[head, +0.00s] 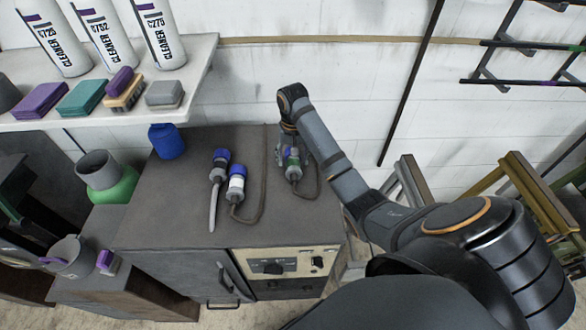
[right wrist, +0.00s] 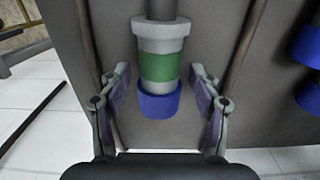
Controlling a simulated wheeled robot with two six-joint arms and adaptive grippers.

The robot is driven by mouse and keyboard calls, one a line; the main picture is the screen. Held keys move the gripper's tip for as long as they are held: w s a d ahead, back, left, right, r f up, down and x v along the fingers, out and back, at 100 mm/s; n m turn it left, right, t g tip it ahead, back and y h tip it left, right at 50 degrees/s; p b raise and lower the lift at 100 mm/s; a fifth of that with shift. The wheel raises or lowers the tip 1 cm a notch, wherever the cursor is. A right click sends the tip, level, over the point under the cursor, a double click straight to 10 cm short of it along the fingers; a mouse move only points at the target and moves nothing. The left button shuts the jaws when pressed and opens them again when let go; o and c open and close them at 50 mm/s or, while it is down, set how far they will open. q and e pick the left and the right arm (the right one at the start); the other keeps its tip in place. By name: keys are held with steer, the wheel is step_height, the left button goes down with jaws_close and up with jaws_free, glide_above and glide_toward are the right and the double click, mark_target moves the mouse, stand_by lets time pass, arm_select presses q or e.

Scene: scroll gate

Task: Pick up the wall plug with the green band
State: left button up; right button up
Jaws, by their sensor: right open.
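The wall plug with the green band (head: 294,172) stands out near the back right of the grey cabinet top, with its cable running off it. In the right wrist view the plug (right wrist: 158,66) shows a grey collar, a green band and a blue end. My right gripper (right wrist: 160,80) is open, with one finger on each side of the plug around the green band and blue end. Gaps show between both fingers and the plug. In the head view the right gripper (head: 293,150) partly covers the plug. My left gripper is not in view.
A white-banded plug (head: 237,183) and another blue-ended plug (head: 219,165) lie to the left on the cabinet top (head: 170,215). A blue container (head: 167,141) stands at the back left. A shelf (head: 200,75) with bottles and sponges is above left.

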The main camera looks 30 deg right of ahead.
steer(key=shift+f, duration=0.1)
steer(key=c, duration=0.4)
jaws_close()
